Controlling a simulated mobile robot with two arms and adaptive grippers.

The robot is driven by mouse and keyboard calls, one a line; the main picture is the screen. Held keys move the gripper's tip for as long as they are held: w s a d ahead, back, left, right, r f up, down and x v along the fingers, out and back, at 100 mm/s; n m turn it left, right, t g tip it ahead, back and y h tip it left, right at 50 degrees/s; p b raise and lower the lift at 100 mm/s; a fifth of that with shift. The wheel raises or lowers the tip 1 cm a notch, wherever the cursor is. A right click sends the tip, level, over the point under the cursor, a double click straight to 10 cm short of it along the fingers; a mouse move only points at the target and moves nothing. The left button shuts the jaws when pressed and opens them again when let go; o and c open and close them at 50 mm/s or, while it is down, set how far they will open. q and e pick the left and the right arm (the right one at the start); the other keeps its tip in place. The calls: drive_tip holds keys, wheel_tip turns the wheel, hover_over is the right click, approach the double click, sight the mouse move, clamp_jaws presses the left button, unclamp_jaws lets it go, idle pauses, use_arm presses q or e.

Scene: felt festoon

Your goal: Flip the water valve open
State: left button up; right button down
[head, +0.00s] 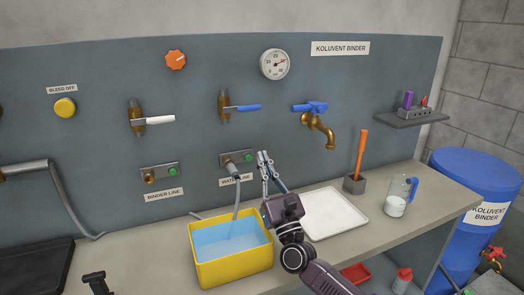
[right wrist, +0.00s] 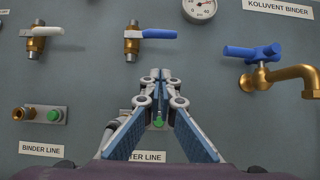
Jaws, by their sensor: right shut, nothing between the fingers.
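The water valve is a brass body with a blue lever (head: 248,108) on the wall panel above the WATER LINE label (head: 236,180). Its lever points right, roughly level; it also shows in the right wrist view (right wrist: 145,34). My right gripper (head: 264,156) is shut and empty, in front of the panel, below and to the right of the valve. In the right wrist view its fingertips (right wrist: 161,75) appear below the blue lever, not touching it. My left gripper is not in view.
A white-lever valve (head: 160,120) is to the left and a blue-handled brass tap (head: 318,125) to the right. A grey hose (head: 235,205) runs from the water outlet into a yellow tub (head: 235,273) of blue liquid. A white tray (head: 335,220) lies right of my arm.

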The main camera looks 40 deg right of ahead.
sight(242, 109)
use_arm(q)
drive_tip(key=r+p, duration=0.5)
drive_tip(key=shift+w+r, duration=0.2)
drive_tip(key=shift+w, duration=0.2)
use_arm(e)
drive_tip(key=w+d+r, duration=0.1)
drive_tip(key=w+r, duration=0.6)
drive_tip(key=r, duration=0.1)
drive_tip(key=shift+d+r, duration=0.15)
drive_tip(key=shift+d, duration=0.2)
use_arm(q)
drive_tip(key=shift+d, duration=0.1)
use_arm(e)
drive_tip(key=shift+a+r, duration=0.1)
